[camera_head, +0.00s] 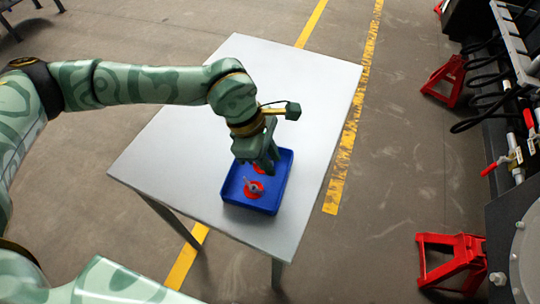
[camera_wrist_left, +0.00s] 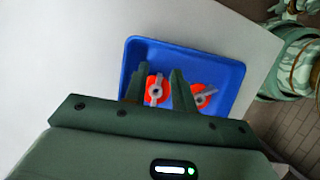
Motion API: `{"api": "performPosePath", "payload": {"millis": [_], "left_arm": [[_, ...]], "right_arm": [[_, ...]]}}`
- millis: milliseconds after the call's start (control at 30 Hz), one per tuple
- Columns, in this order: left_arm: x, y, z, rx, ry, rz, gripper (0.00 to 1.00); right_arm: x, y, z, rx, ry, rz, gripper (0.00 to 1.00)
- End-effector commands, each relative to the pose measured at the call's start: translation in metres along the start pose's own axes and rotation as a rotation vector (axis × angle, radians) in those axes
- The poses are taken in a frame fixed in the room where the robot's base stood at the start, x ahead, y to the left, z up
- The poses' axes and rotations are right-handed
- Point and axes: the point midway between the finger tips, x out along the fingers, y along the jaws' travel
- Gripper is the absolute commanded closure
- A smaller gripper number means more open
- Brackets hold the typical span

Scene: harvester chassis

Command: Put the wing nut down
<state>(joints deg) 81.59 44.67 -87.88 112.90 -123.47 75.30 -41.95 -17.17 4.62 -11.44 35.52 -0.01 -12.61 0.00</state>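Two wing nuts, each a red disc with a grey winged piece, are in a blue tray (camera_head: 229,193); the tray also shows in the left wrist view (camera_wrist_left: 236,72). The nearer wing nut (camera_head: 253,188) lies on the tray floor, and in the wrist view it is the right one (camera_wrist_left: 201,95). The other wing nut (camera_wrist_left: 156,90) shows between the fingers of my left gripper (camera_wrist_left: 159,70). In the head view it is partly hidden by the gripper (camera_head: 266,169). The left fingers point down into the tray and stand apart, with no clear grip on either nut. My right gripper is not in view.
The tray sits on a grey table (camera_head: 310,90) with bare top around it. Red jack stands (camera_head: 450,262) and dark machinery (camera_head: 515,225) are at the right, across an open floor with yellow lines.

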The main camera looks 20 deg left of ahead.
Motion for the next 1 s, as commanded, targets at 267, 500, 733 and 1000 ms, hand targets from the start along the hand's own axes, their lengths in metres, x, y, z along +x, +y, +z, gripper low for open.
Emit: {"api": "performPosePath", "payload": {"millis": [267,500,733,1000], "left_arm": [[-0.015,0.0,0.002,-0.001,0.001,0.003,0.74],[-0.073,0.0,0.003,0.001,0.0,0.008,0.74],[-0.114,0.0,0.002,0.001,0.0,0.003,0.74],[-0.123,0.0,0.001,0.001,0.0,-0.001,0.74]], "right_arm": [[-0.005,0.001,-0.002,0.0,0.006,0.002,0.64],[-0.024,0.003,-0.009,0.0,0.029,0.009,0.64],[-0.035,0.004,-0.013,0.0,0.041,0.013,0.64],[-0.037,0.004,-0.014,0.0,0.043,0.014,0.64]]}}
